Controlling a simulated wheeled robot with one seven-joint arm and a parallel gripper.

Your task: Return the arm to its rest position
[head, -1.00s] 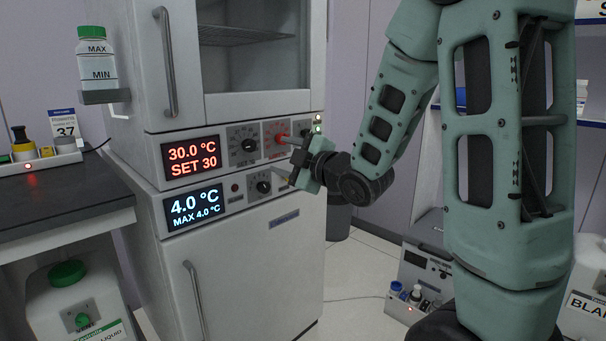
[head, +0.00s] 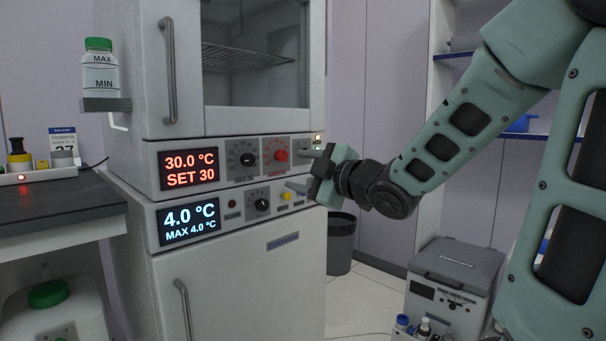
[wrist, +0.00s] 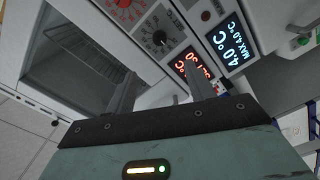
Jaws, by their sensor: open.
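My gripper (head: 303,168) is open and empty in the head view. It points left, at the right edge of the incubator's control panels, with its two fingers spread one above the other. The red knob (head: 279,155) and black knob (head: 248,159) of the upper panel show left of it. Whether a fingertip touches the panel cannot be told. My arm (head: 450,140) reaches in from the upper right, bent at the wrist. In the wrist view one finger (wrist: 196,82) stands out before the panel, near the red display (wrist: 190,66).
The white incubator (head: 240,285) stands close in front, with red and blue displays. A green-capped bottle (head: 100,68) sits on its side shelf. A dark bench (head: 50,205) lies at left. A bin (head: 341,245) and grey case (head: 452,280) stand on the floor at right.

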